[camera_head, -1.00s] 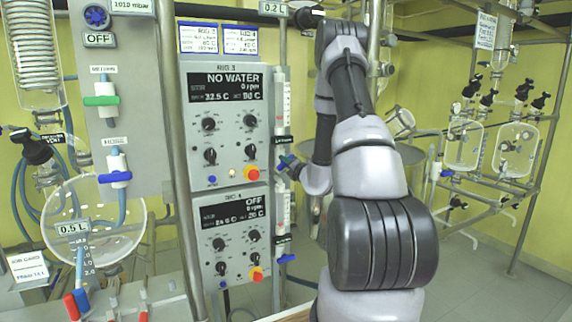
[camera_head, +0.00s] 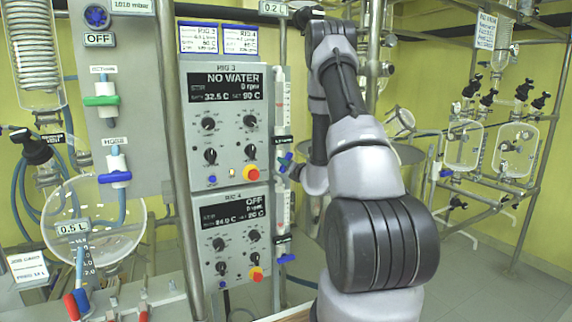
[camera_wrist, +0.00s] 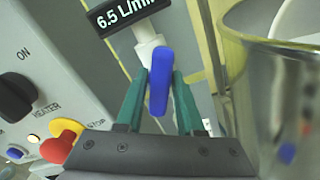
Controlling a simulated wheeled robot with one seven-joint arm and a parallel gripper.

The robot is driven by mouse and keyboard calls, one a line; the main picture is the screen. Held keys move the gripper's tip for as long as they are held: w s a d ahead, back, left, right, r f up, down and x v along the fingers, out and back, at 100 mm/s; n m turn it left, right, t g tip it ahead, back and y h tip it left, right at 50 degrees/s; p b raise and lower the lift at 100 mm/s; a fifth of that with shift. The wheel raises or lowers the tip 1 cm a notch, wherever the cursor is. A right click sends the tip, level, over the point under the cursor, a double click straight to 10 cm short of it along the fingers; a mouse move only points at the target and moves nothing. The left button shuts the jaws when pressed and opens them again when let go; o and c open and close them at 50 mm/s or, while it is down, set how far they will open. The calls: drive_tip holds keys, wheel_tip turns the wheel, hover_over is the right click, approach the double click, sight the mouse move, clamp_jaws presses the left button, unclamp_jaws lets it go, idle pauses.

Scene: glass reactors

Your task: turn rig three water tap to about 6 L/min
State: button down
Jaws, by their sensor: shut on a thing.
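The rig three water tap has a blue handle (camera_wrist: 159,80) on a white stem. It stands under a black label (camera_wrist: 125,14) reading 6.5 L/min in the wrist view. My gripper (camera_wrist: 158,92) has its two green fingers on either side of the handle and is shut on it. In the head view the blue tap (camera_head: 286,158) sits on the flowmeter's right-hand pipe; my arm's end partly hides it. The rig 3 panel display (camera_head: 225,88) reads NO WATER, 0 rpm and 32.5 C.
The rig 4 panel (camera_head: 229,236) is below, reading OFF. In the wrist view a red-and-yellow stop knob (camera_wrist: 62,140) and a black heater knob (camera_wrist: 15,96) are close on the left. A shiny metal vessel (camera_wrist: 280,90) is close on the right.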

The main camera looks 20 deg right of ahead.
drive_tip(key=c, duration=0.7)
unclamp_jaws()
drive_tip(key=shift+s, duration=0.1)
drive_tip(key=s, duration=1)
drive_tip(key=shift+s+d, duration=0.2)
drive_tip(key=shift+s, duration=0.15)
